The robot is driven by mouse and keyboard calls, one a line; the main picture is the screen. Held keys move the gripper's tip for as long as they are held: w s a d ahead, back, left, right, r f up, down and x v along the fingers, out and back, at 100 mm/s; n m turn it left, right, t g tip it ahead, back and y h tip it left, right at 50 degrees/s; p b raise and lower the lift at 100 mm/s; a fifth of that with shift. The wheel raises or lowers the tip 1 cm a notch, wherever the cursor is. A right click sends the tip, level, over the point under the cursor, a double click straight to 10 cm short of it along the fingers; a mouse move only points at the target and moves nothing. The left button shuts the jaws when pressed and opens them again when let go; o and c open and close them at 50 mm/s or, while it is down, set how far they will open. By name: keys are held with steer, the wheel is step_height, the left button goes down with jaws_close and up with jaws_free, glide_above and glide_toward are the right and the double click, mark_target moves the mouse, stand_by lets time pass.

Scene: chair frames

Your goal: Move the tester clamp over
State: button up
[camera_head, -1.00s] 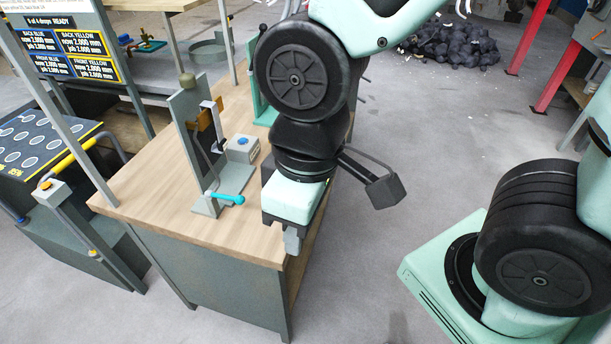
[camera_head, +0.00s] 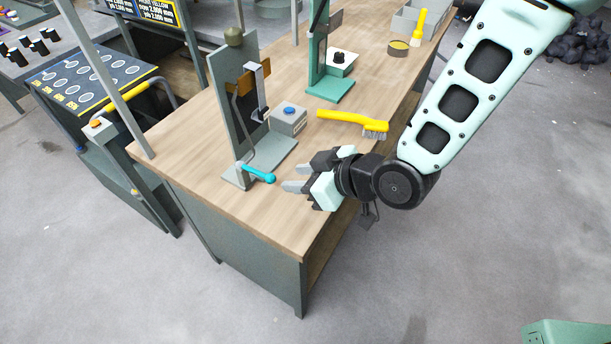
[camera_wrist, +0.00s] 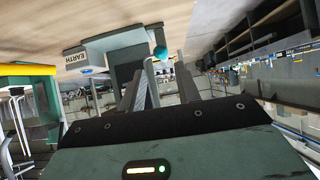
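The grey tester (camera_head: 235,100) stands upright on the wooden bench near its front end. Its clamp lever is a short teal handle (camera_head: 258,174) with a round end, low at the front of the tester and pointing toward my gripper. My gripper (camera_head: 292,178) is low over the bench just right of the handle, with fingers apart and nothing between them. In the wrist view the teal ball end (camera_wrist: 160,52) shows beyond the gap between my fingers (camera_wrist: 160,78). It appears apart from both fingers. The handle behind the ball is mostly hidden there.
A grey box with a blue button (camera_head: 288,120) sits beside the tester; a box marked EARTH (camera_wrist: 100,48) shows in the wrist view. A yellow brush (camera_head: 352,121) and a green stand (camera_head: 320,70) are farther back. The bench's front corner (camera_head: 290,235) is clear.

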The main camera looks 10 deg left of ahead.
mark_target(274, 177)
steer(key=b+x, duration=0.2)
steer(key=x, duration=0.5)
steer(key=shift+f, duration=0.2)
steer(key=shift+a+r, duration=0.1)
steer(key=c, duration=0.5)
steer(key=shift+r, duration=0.15)
steer(key=shift+w+a+r+p, duration=0.1)
steer(key=shift+a+r+p, duration=0.15)
steer(key=shift+r+p, duration=0.6)
steer(key=shift+r, duration=0.3)
